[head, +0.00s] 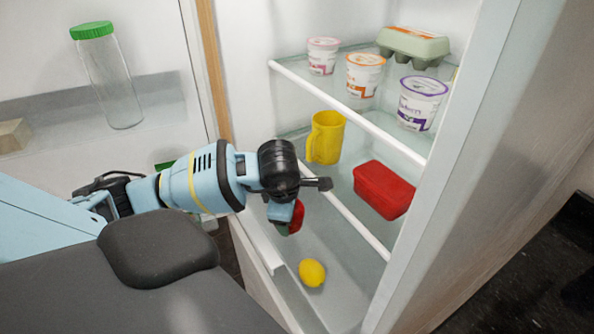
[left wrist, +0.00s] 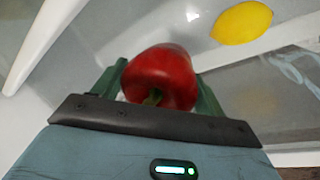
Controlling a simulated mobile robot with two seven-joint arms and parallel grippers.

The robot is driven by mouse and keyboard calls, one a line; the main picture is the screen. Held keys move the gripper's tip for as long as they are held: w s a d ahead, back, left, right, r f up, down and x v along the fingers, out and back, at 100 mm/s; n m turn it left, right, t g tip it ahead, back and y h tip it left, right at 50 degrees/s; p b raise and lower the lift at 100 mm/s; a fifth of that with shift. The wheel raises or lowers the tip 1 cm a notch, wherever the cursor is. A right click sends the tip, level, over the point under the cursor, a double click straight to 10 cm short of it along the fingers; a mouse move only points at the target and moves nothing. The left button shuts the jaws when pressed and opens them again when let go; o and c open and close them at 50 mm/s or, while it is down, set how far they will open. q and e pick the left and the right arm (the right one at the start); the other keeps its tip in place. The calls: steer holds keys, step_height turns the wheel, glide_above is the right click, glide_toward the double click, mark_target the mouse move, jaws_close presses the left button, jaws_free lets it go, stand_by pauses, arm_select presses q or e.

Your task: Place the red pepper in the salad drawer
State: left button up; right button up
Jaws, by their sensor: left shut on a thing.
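The red pepper (left wrist: 162,78) sits between the green fingers of my left gripper (left wrist: 158,85), which is shut on it. In the head view the pepper (head: 297,216) shows only partly behind my left gripper (head: 290,226), near the front of the fridge. The salad drawer (head: 334,287) is the low bin at the fridge bottom, with a yellow lemon (head: 312,273) in it. The lemon also shows at the upper right of the left wrist view (left wrist: 242,23). The pepper appears above the drawer area; its exact height is unclear. My right gripper is not in view.
A glass shelf with a white front bar (head: 352,220) lies just above the drawer, holding a red box (head: 383,190) and a yellow jug (head: 326,137). Yogurt cups (head: 365,75) and an egg carton (head: 413,46) stand on the upper shelf. The fridge side wall (head: 470,150) bounds the right.

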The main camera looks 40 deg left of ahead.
arm_select(q)
steer(key=shift+f, duration=2.6)
steer(key=shift+f, duration=0.4)
steer(key=shift+f+b, duration=0.25)
steer(key=shift+b, duration=0.15)
steer(key=o, duration=1)
steer(key=shift+r, duration=0.1)
steer(key=shift+r, duration=0.2)
steer(key=p+v, duration=0.1)
steer(key=v, duration=1.1)
steer(key=shift+s+r, duration=0.1)
steer(key=shift+r, duration=0.25)
steer(key=shift+p, duration=0.3)
